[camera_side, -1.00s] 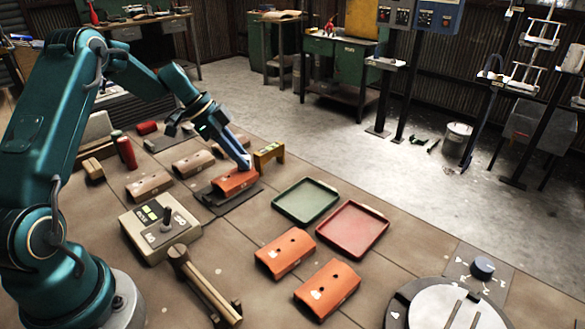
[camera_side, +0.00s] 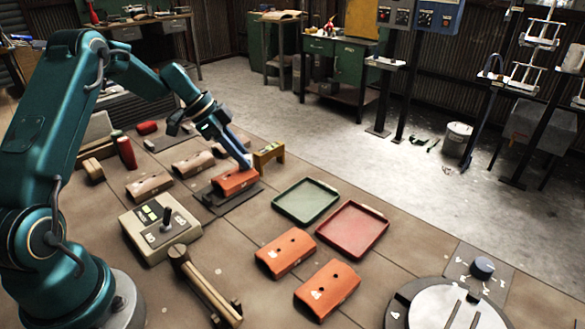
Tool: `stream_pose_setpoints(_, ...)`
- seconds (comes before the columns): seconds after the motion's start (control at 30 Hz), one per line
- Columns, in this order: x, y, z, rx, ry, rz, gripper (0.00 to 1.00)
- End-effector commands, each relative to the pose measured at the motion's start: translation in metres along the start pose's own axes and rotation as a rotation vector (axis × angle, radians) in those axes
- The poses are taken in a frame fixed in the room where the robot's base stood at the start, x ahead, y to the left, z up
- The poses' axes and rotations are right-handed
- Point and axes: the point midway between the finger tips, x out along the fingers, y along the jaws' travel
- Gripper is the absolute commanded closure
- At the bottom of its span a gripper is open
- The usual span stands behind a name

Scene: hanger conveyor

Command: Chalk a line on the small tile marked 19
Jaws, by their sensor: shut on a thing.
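My gripper (camera_side: 239,156) points down at an orange curved tile (camera_side: 236,181) that lies on a dark flat plate (camera_side: 226,203). Its tip is at the tile's far upper edge. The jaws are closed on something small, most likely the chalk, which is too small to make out. Pale marks show on this tile, but I cannot read a number. Two pinkish-brown tiles, one (camera_side: 149,186) at the left and one (camera_side: 193,164) farther back, lie nearby. Two larger orange tiles with holes, one (camera_side: 285,253) and one (camera_side: 327,289) nearer the camera, lie in front.
A small yellow-brown stand (camera_side: 269,154) is just right of my gripper. A green tray (camera_side: 306,200) and a red tray (camera_side: 352,231) lie to the right. A control box with a lever (camera_side: 160,226), a wooden mallet-like tool (camera_side: 205,287) and a red cylinder (camera_side: 125,152) are at left.

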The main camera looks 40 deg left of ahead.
Motion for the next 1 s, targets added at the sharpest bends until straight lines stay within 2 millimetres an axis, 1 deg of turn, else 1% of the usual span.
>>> stream_pose_setpoints(0.47, 0.003, -0.001, 0.000, -0.001, -0.004, 0.004, 1.00)
stream_pose_setpoints(1.0, -0.003, 0.010, 0.010, -0.002, -0.005, 0.005, 1.00)
